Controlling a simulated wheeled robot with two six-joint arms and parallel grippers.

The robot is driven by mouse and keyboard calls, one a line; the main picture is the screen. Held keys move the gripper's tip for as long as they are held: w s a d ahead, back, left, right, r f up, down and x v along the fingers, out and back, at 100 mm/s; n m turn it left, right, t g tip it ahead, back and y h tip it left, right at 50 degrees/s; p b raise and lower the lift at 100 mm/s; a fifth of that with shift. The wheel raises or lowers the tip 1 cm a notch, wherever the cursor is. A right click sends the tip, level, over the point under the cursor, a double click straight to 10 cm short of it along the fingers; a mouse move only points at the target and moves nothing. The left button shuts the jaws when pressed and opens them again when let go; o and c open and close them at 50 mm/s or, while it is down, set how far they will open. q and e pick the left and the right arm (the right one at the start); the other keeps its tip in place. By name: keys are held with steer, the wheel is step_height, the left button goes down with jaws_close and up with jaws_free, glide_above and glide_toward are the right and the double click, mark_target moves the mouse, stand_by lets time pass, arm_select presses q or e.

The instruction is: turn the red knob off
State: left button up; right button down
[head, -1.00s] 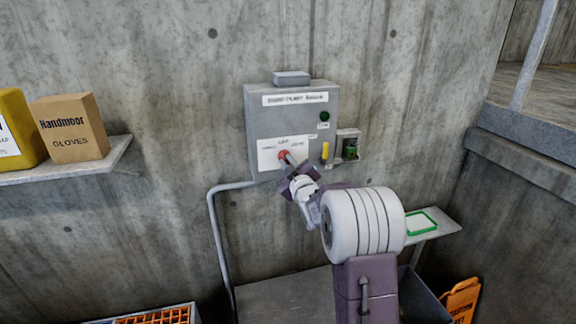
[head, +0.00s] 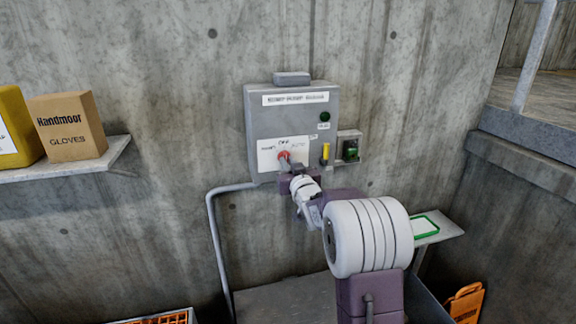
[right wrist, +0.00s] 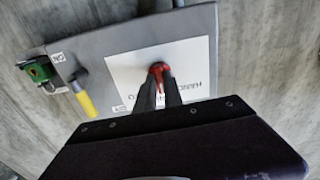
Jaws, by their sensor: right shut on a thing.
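The red knob (head: 284,155) sits on a white label plate (head: 268,156) low on the grey control box (head: 262,118) on the concrete wall. "OFF" is printed above the knob. My right gripper (head: 288,163) reaches the knob from below right. In the right wrist view its two dark fingers (right wrist: 158,88) are shut on the red knob (right wrist: 158,70). The fingers and gripper body hide part of the knob, so its exact pointing direction is hard to tell. My left gripper is not in view.
A yellow lever (head: 325,152) and a small box with a green part (head: 349,150) sit right of the knob. A green button (head: 325,117) is above. A shelf (head: 75,165) with a glove carton (head: 68,128) is at left. A pipe (head: 212,220) runs below.

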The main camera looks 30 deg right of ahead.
stand_by(0.5)
steer(key=c, duration=1.5)
jaws_free()
steer(key=shift+o, duration=0.2)
steer(key=b+v, duration=0.1)
steer(key=v, duration=0.8)
steer(key=shift+b, duration=0.35)
steer(key=shift+s, duration=0.1)
